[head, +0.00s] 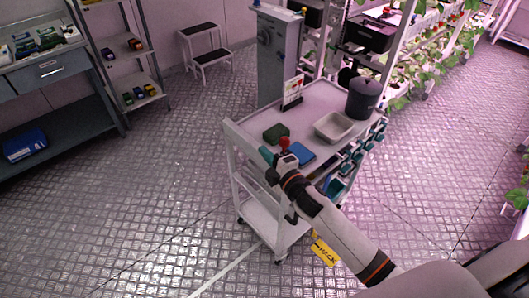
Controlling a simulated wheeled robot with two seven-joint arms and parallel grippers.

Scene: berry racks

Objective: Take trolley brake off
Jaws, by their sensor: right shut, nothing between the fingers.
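The white trolley (235,135) stands on the patterned metal floor in the middle of the head view. A red knob (284,142) shows at its near end, by the top edge; it looks like the brake lever's knob, but its stem is mostly hidden. My right arm reaches in from the lower right. My right gripper (283,160) is shut and empty at the trolley's near edge, right by the red knob. I cannot tell whether they touch. A teal piece (266,155) shows just left of the gripper. My left gripper is not in view.
On the trolley top are a dark green item (276,132), a blue item (301,152), a pale tray (333,127), a dark bin (363,98) and a small sign (292,92). A grey cabinet (277,55) stands behind. Floor left of the trolley is clear.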

